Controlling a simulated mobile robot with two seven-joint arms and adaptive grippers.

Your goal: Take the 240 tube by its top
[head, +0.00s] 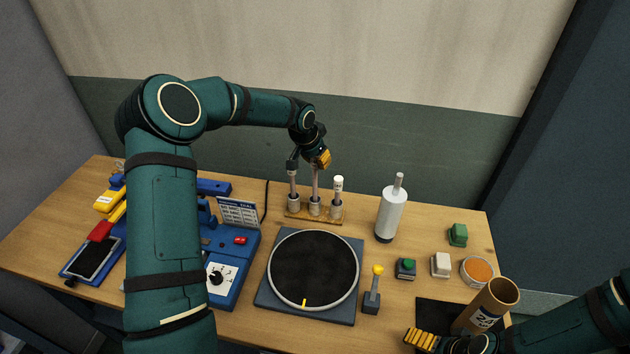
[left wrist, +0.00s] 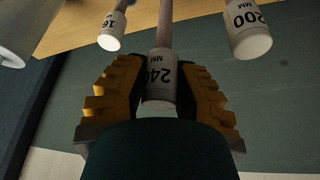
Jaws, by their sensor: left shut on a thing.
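The 240 tube is a slim rod with a white cap marked 240 MM (left wrist: 160,80). In the head view its rod (head: 315,182) stands in the middle place of the wooden rack (head: 328,218). My left gripper (head: 322,160) is at its top and hides the cap there. In the left wrist view the yellow-padded fingers of this gripper (left wrist: 160,95) are shut on the cap from both sides. My right gripper (head: 424,340) is at the bottom right beside a brown tube; its opening is unclear.
The 200 tube (left wrist: 248,30) and a shorter tube (left wrist: 111,32) stand close on either side. A white bottle (head: 391,214) stands right of the rack, and a round dark turntable (head: 313,268) lies in front. The brown tube (head: 486,305) is at the front right.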

